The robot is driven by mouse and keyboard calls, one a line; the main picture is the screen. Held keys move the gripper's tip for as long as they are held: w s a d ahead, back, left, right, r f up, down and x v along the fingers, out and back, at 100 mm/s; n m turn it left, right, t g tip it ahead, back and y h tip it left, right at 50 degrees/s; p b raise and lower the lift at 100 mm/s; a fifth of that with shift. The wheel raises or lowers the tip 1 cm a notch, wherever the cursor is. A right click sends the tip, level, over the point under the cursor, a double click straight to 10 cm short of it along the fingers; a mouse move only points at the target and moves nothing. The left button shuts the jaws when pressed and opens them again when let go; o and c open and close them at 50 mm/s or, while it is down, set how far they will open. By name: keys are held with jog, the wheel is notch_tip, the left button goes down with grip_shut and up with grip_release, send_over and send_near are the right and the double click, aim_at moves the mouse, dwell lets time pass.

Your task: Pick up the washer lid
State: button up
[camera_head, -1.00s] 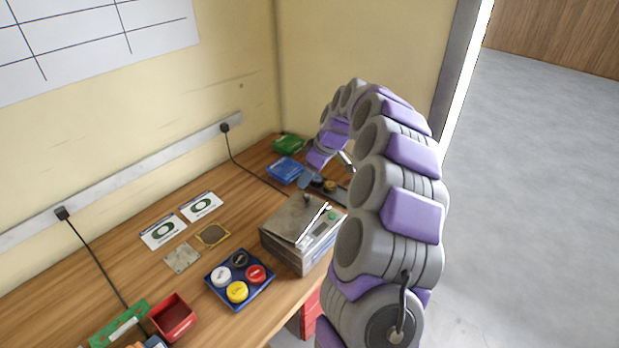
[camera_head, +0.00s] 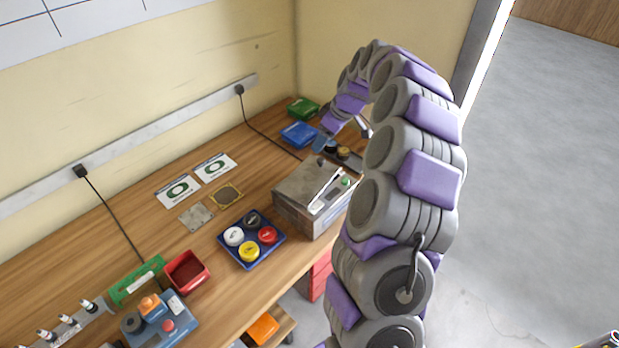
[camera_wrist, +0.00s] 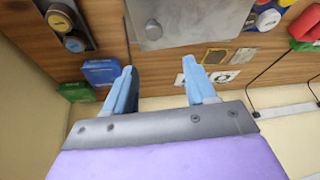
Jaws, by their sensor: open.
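The washer is a grey metal box on the bench. Its flat metal lid (camera_head: 305,180) has a dark knob (camera_head: 321,161) near the far edge and lies on top of the box. In the wrist view the lid (camera_wrist: 190,18) is at the top centre, with its knob (camera_wrist: 153,30) facing me. My gripper (camera_wrist: 161,78) is open and empty, its two blue fingers spread apart just short of the lid and knob, not touching them in the picture. In the head view my gripper (camera_head: 341,135) is behind the box, partly hidden by my arm.
A pale bar-shaped piece (camera_head: 326,190) lies along the washer's front. Blue (camera_head: 299,134) and green (camera_head: 303,108) boxes stand behind. A dark tray with two caps (camera_wrist: 69,28) is beside the washer. A blue tray of jars (camera_head: 276,253) and a red bin (camera_head: 203,277) stand left.

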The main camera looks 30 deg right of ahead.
jog(key=d+r+m+t+h+p, duration=0.1)
jog(key=d+r+t+h, duration=0.15)
jog(key=d, duration=0.75)
jog(key=s+d+r+m+t+h+p, duration=0.1)
jog(key=d+r+t+h, duration=0.2)
jog(key=d, duration=0.7)
jog(key=d+r+t+h+p, duration=0.1)
jog(key=d+r+h, duration=0.1)
jog(key=d+h, duration=0.5)
jog(key=s+a+f+n+t+y+p, duration=0.1)
jog(key=s+a+f+y, duration=0.3)
jog(key=s+a+y, duration=0.5)
jog(key=s+a+f+t+y+p, duration=0.1)
jog(key=s+a+f+y, duration=0.35)
jog(key=a+y, duration=0.4)
jog(key=h+b, duration=0.1)
jog(key=b, duration=0.2)
send_near(327, 168)
jog(key=w+a+r, duration=0.2)
jog(key=w, duration=0.1)
jog(key=shift+w+a, duration=0.15)
jog(key=shift+a, duration=0.15)
jog(key=shift+d+f+b+x, duration=0.15)
jog(key=shift+b+x, duration=0.35)
jog(key=shift+x, duration=0.95)
jog(key=shift+d+f+b+x, duration=0.15)
jog(key=shift+b+x, duration=0.3)
jog(key=shift+x, duration=0.95)
